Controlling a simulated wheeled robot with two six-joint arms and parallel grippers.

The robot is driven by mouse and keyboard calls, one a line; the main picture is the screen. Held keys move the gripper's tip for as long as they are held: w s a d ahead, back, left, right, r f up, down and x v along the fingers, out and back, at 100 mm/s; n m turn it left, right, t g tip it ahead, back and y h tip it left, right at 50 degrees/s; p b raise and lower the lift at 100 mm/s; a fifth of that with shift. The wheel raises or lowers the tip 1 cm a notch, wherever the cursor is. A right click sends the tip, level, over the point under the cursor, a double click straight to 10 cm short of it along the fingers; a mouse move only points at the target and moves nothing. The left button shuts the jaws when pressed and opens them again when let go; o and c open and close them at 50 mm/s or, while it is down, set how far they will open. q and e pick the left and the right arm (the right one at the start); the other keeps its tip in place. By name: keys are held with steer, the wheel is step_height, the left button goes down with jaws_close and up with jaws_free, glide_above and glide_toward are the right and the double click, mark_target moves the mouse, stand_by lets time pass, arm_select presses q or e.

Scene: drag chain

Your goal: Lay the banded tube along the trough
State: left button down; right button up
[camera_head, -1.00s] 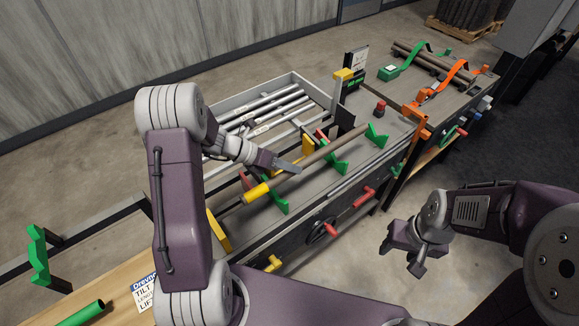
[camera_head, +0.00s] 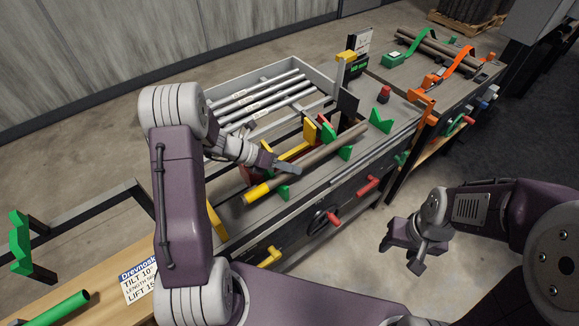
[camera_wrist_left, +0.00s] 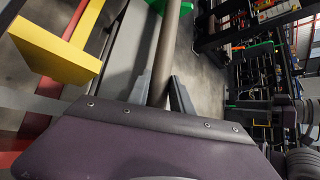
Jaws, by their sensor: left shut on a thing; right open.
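The banded tube (camera_head: 318,154) is a long brown-grey rod with a yellow band (camera_head: 256,193) at its near-left end. My left gripper (camera_head: 287,168) is shut on it, a little beyond the yellow band. In the left wrist view the tube (camera_wrist_left: 167,45) runs away from between the two fingers (camera_wrist_left: 161,93). The tube lies along a line of green V-shaped supports (camera_head: 345,152); I cannot tell whether it touches them. Another green V support (camera_head: 381,121) stands beyond its far end. My right gripper (camera_head: 404,252) is open and empty, away from the bench at right.
A grey tray of several metal rods (camera_head: 308,72) lies behind the tube. A yellow bar, a yellow block (camera_wrist_left: 55,50) and a dark upright plate (camera_head: 347,104) stand close by. A red button (camera_head: 384,94) and an orange bracket (camera_head: 421,100) are at the bench's far-right end.

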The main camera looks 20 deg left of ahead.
arm_select(q)
steer(key=c, duration=1.1)
jaws_free()
steer(key=shift+o, duration=0.2)
steer(key=shift+s+d, duration=0.1)
steer(key=shift+f, duration=0.1)
steer(key=p+v, duration=0.1)
steer(key=v, duration=0.8)
steer(key=shift+r, duration=0.2)
